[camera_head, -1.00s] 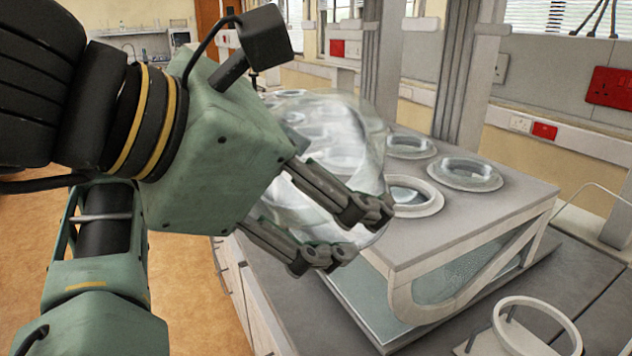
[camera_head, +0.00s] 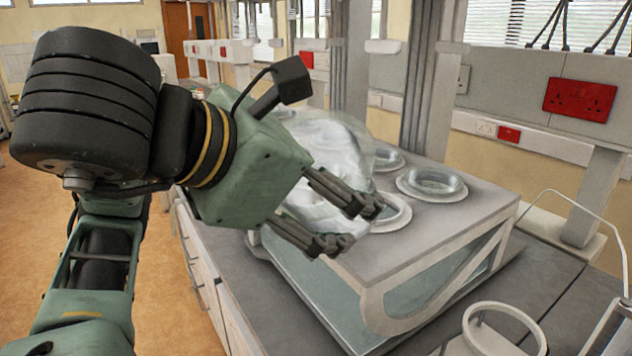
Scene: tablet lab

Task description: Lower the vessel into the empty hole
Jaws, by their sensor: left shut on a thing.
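My left gripper (camera_head: 350,222) is shut on a clear glass vessel (camera_head: 322,150), whose rounded body shows behind and between the fingers. One ringed hole (camera_head: 393,214) is partly hidden behind the fingers and the vessel. Whether the vessel's lower end is inside a hole cannot be told. Another ringed hole (camera_head: 432,183) to the right has glass in it, and one more (camera_head: 386,160) lies behind. My right gripper is not in view.
A white ring stand (camera_head: 503,318) stands on the grey bench at the front right, with a thin bent rod beside it. Grey uprights (camera_head: 430,80) rise behind the bath. The bench (camera_head: 540,280) right of the bath is mostly clear.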

